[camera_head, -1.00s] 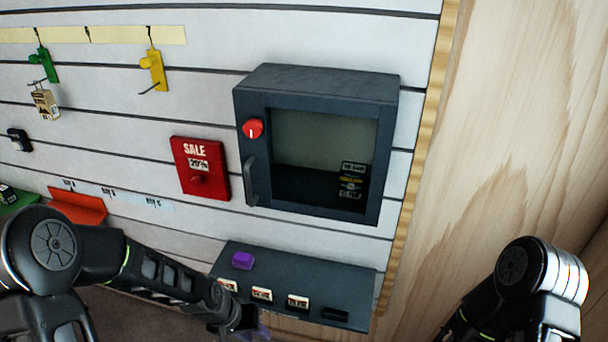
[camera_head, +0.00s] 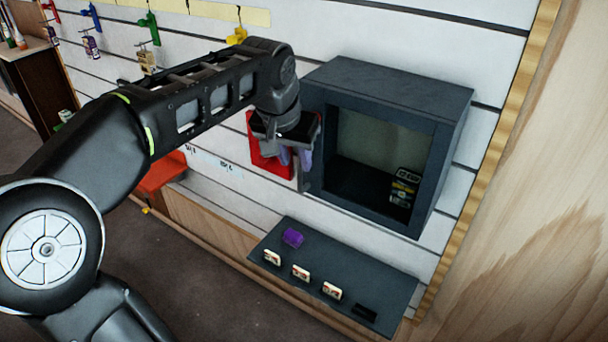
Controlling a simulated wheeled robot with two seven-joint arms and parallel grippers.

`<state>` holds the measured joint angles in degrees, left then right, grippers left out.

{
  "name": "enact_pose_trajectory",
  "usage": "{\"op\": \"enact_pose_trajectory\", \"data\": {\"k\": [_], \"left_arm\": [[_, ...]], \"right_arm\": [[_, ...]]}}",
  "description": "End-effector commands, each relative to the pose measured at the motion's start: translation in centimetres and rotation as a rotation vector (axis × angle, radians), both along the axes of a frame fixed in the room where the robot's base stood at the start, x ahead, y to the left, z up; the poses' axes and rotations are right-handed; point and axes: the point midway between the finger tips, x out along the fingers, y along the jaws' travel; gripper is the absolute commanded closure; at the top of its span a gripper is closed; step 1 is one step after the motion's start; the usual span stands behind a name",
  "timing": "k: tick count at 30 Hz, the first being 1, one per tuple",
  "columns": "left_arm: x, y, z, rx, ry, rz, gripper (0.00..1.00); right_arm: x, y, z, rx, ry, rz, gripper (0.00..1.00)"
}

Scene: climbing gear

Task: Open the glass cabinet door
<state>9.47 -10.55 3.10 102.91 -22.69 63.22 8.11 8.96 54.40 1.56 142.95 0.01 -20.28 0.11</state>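The dark grey cabinet (camera_head: 400,85) is mounted on the slatted wall, right of centre. Its framed glass door (camera_head: 385,145) looks closed, with a dark interior behind the glass. The black handle (camera_head: 306,182) is on the door's left side, and only its lower part shows. My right gripper is out of view.
A red sale box (camera_head: 264,163) is partly hidden behind my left gripper. A grey shelf (camera_head: 345,275) below the cabinet holds a purple block (camera_head: 293,237) and several small tags. A wooden panel (camera_head: 550,200) stands at the right.

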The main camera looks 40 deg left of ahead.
Motion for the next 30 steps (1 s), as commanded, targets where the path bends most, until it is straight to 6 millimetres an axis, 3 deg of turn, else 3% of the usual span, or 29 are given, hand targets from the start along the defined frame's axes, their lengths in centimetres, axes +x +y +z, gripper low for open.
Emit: {"op": "enact_pose_trajectory", "data": {"k": [15, 26, 30], "left_arm": [[2.5, 0.6, -6.2, -0.001, 0.004, 0.001, 0.67], [2.8, 0.7, -7.0, 0.0, 0.0, 0.001, 0.67], [2.8, 0.6, -7.0, 0.0, 0.001, 0.0, 0.76]], "right_arm": [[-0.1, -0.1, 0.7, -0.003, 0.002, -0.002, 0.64], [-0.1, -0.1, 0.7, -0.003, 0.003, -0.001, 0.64], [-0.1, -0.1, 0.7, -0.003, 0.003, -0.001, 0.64]]}}
